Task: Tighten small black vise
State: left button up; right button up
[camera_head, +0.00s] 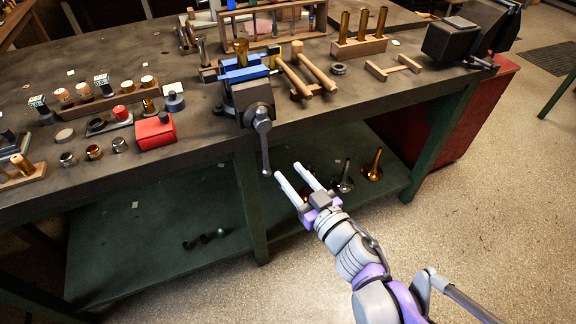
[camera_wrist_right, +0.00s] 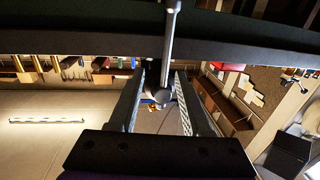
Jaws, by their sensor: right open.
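The small black vise (camera_head: 252,97) is mounted at the front edge of the workbench, with blue jaw covers (camera_head: 243,74) and a brass piece (camera_head: 241,52) at its jaws. Its grey handle bar (camera_head: 265,152) hangs down from the screw end (camera_head: 262,113). My right gripper (camera_head: 287,169) is open and empty, its white fingers pointing up beside the bar's lower end. In the right wrist view the bar (camera_wrist_right: 170,40) and a rounded knob (camera_wrist_right: 159,97) appear in line with the gap between the fingers (camera_wrist_right: 163,75). Contact cannot be told. My left gripper is out of view.
Wooden mallets (camera_head: 305,72) lie right of the vise, and a red box (camera_head: 155,132) stands to its left. A larger black device (camera_head: 452,40) sits at the bench's right end. A lower shelf (camera_head: 160,235) holds small metal parts. Open floor lies in front.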

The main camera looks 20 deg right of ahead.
aim_at(267, 153)
jog(key=shift+n+y, duration=0.3)
jog(key=shift+y, duration=0.2)
jog(key=b+x, duration=0.1)
jog(key=x, duration=0.6)
jog(key=b+x, duration=0.1)
jog(key=x, duration=0.2)
jog(key=shift+w+a+f+b, duration=0.3)
jog(key=shift+a+f, duration=0.05)
jog(key=shift+a, duration=0.05)
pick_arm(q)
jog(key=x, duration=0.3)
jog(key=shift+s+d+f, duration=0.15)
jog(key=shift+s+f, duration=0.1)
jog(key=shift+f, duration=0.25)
pick_arm(e)
grip_shut()
